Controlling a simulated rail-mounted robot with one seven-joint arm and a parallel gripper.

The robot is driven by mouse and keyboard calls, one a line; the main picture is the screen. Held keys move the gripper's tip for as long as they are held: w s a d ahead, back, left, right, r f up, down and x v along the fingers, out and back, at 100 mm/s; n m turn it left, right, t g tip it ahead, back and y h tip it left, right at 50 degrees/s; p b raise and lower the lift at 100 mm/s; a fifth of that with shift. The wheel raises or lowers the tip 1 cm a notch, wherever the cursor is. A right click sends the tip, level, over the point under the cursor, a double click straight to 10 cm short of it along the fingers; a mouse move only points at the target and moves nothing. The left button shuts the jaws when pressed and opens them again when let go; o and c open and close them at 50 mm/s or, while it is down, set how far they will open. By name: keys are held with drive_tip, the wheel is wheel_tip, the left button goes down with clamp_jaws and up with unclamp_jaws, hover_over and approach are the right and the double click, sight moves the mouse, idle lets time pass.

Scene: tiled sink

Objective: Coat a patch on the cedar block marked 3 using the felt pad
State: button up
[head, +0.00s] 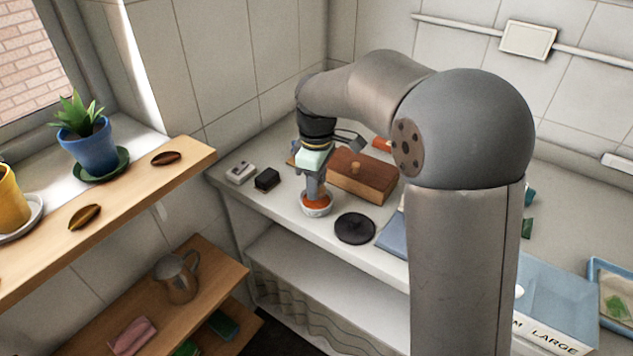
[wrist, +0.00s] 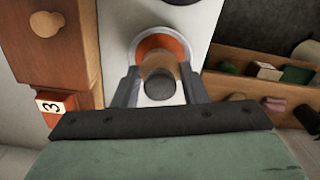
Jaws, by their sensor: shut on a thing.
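My gripper (head: 314,186) points down over a small white dish (head: 317,211) with orange contents. In the wrist view my gripper (wrist: 159,88) is shut on a short brown, round-handled tool (wrist: 160,66) with a grey end, apparently the felt pad. Its working face is hidden, and I cannot tell whether it touches the orange. The dish (wrist: 185,42) shows behind it. A brown wooden block (head: 362,174) with a round knob stands behind and right of the dish. In the wrist view an orange piece with a white "3" label (wrist: 50,106) sits beside the block (wrist: 80,70).
A black disc (head: 355,228) lies right of the dish, near the counter's front edge. A black block (head: 267,179) and a white-and-dark block (head: 240,172) lie to the left. A blue box (head: 565,306) is at the right.

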drive_tip(key=shift+r+p, duration=1.6)
drive_tip(key=shift+r, duration=0.75)
